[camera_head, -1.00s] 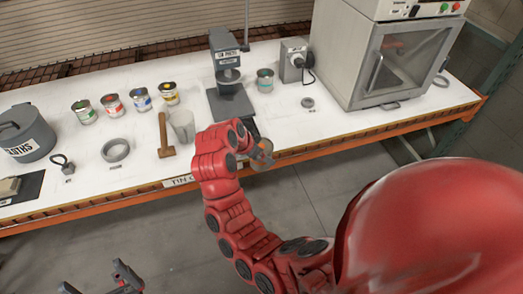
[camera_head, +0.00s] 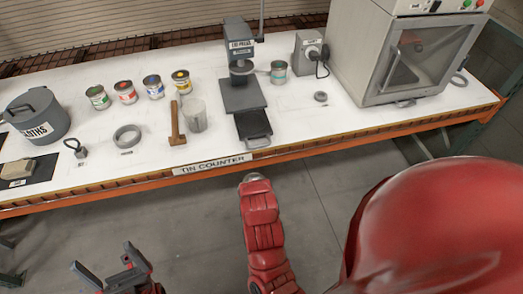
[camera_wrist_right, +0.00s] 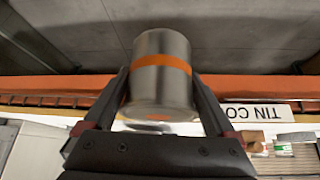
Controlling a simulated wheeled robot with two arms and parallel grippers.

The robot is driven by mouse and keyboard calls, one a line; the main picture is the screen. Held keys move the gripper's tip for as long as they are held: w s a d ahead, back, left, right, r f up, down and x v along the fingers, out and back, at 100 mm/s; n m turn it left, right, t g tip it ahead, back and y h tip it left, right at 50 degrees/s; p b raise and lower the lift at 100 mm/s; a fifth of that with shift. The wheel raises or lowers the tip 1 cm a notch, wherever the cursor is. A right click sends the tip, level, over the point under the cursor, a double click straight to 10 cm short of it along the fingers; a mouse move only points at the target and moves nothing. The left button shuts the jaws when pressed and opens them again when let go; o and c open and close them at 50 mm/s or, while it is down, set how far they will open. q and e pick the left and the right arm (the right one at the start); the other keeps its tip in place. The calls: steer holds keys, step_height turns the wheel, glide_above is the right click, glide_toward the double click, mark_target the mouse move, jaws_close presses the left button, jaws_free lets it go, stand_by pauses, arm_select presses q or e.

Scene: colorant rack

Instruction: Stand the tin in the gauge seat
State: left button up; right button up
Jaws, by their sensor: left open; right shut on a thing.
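A metal tin (camera_wrist_right: 162,45) with an orange band is in the right wrist view, between the fingers of my right gripper (camera_wrist_right: 161,88), which is shut on it. The tin is held in front of the counter edge, over the floor. In the head view the right gripper and this tin are hidden behind my right arm. My left gripper (camera_head: 104,258) is open and empty, low at the left, over the floor. I cannot tell which fixture is the gauge seat; a larger grey ring (camera_head: 127,137) and a small grey ring (camera_head: 320,97) lie on the counter.
The white counter (camera_head: 205,155) holds a lid press (camera_head: 241,88), several labelled tins (camera_head: 125,92), another tin (camera_head: 278,72), a mallet (camera_head: 176,125), a clear cup (camera_head: 195,115), a grey pot (camera_head: 38,115) and an oven (camera_head: 400,60).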

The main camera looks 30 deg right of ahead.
steer(key=s+a+f+n+y, duration=0.2)
steer(key=a+f+n, duration=0.2)
steer(key=shift+f+n+t+y, duration=0.2)
steer(key=shift+n+t+y, duration=0.1)
